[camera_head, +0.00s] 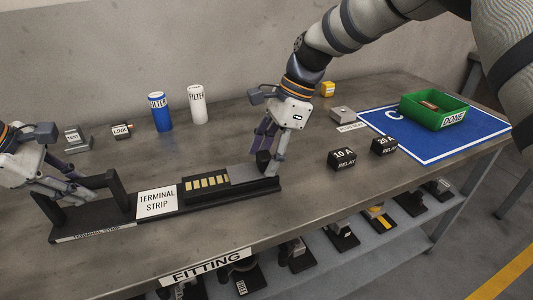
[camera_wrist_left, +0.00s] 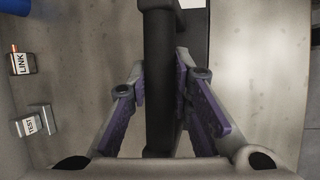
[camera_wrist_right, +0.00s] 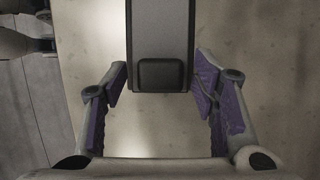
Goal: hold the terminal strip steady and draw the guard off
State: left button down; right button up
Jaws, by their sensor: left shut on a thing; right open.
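The terminal strip (camera_head: 157,203) is a long black base on the bench with a white label, a row of gold contacts and a black bar handle (camera_head: 117,187) at its left end. My left gripper (camera_head: 78,190) is shut on this handle; in the left wrist view the purple pads press on the bar (camera_wrist_left: 159,70). The grey guard (camera_head: 250,174) lies over the right part of the strip, with a dark knob (camera_head: 263,157) at its end. My right gripper (camera_wrist_right: 160,92) is open, its fingers apart on either side of the guard's knob (camera_wrist_right: 161,74).
A green DONE bin (camera_head: 435,111) with an item inside stands on a blue mat (camera_head: 480,125) at the right. Two black relays (camera_head: 342,158) sit right of the strip. Blue and white filters (camera_head: 161,113), a link and a test block stand behind. The bench front right is clear.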

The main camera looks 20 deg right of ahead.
pick_arm(q)
jog(key=shift+s+a+f, duration=0.1)
jog(key=shift+s+f, duration=0.1)
jog(key=shift+f, duration=0.35)
pick_arm(e)
jog(key=v, duration=1.1)
jog(key=shift+d+r, duration=0.3)
pick_arm(q)
jog(key=c, duration=1.4)
grip_release()
jog(key=shift+c, duration=0.2)
jog(key=shift+o, duration=0.4)
jog(key=shift+w, duration=0.15)
jog(key=shift+r, duration=0.25)
